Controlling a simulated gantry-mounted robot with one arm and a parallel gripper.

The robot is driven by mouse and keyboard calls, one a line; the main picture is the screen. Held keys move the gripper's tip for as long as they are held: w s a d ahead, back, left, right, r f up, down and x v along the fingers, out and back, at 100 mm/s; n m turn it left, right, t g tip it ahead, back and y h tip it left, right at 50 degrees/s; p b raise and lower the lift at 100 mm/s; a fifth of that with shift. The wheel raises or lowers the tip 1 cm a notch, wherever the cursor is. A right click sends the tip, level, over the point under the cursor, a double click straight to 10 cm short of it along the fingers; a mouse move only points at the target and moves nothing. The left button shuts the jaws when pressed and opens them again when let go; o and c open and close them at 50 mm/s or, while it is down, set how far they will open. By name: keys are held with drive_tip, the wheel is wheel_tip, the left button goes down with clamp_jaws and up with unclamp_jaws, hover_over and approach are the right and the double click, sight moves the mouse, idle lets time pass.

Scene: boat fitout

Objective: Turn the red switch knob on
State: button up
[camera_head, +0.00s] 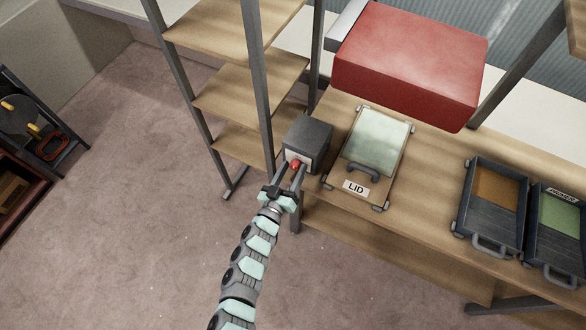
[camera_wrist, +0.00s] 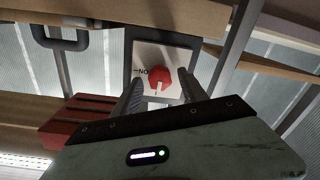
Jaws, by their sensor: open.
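The red switch knob (camera_head: 296,164) is on the front face of a grey box (camera_head: 308,136) standing at the left end of the wooden bench. In the wrist view the round red knob (camera_wrist: 158,78) sits on a pale plate (camera_wrist: 172,54), with lettering that looks like "NO" beside it. A notch shows at the knob's lower edge. My gripper (camera_head: 294,174) is open in front of the box. In the wrist view its two fingers (camera_wrist: 161,90) stand on either side of the knob, apart from each other. I cannot tell whether they touch it.
A lidded case labelled LID (camera_head: 376,150) lies right of the box. A large red block (camera_head: 410,65) is behind it. Two dark trays with handles, one orange inside (camera_head: 494,198) and one green (camera_head: 556,222), are further right. A shelf rack (camera_head: 245,95) stands close left. Open floor lies left.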

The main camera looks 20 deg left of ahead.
drive_tip(key=shift+w, duration=0.25)
drive_tip(key=shift+c, duration=0.4)
clamp_jaws()
